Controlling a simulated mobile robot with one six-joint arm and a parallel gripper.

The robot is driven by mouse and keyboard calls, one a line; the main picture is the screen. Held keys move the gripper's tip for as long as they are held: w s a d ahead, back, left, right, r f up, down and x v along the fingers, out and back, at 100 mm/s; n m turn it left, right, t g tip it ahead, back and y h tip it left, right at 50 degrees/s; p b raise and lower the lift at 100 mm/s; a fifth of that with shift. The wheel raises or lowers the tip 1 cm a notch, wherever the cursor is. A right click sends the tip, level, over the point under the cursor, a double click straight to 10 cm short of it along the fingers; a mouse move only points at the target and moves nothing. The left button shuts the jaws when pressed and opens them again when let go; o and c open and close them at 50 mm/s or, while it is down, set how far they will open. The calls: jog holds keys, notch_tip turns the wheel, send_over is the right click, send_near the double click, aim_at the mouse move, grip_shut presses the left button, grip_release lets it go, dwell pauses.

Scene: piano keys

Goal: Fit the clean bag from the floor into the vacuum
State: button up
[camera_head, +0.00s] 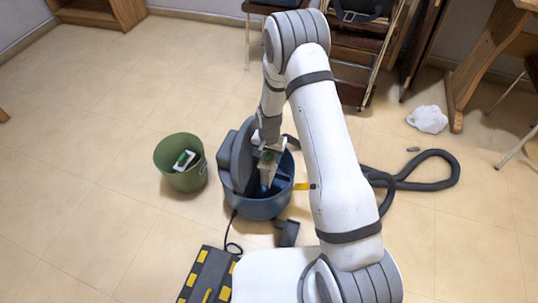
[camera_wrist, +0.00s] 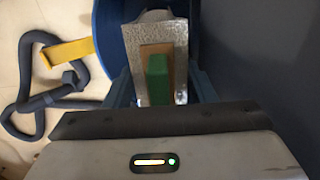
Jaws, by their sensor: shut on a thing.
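The vacuum's blue drum (camera_head: 262,206) stands open on the floor, its grey lid (camera_head: 241,158) tilted up on the left side. My gripper (camera_head: 268,155) is at the drum's mouth, shut on a pale bag (camera_head: 267,171) with a green tab. In the wrist view the bag (camera_wrist: 180,54) shows a silvery face, a tan card and a green block between my fingers. The blue drum wall (camera_wrist: 107,25) curves behind it. The bag's lower end is inside the drum; whether it touches a holder there is hidden.
A green bin (camera_head: 182,166) left of the vacuum holds a white and green item (camera_head: 184,160). A dark hose (camera_head: 420,186) coils at right, near a crumpled white bag (camera_head: 427,119). A grey panel with yellow blocks (camera_head: 207,275) lies in front. Floor at left is clear.

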jog(key=shift+f+b, duration=1.95)
jog(key=shift+f, duration=1)
jog(key=shift+r+p, duration=4.95)
jog(key=shift+r, duration=2.75)
jog(key=shift+f, duration=0.1)
jog(key=shift+f+b, duration=1.2)
jog(key=shift+f, duration=0.5)
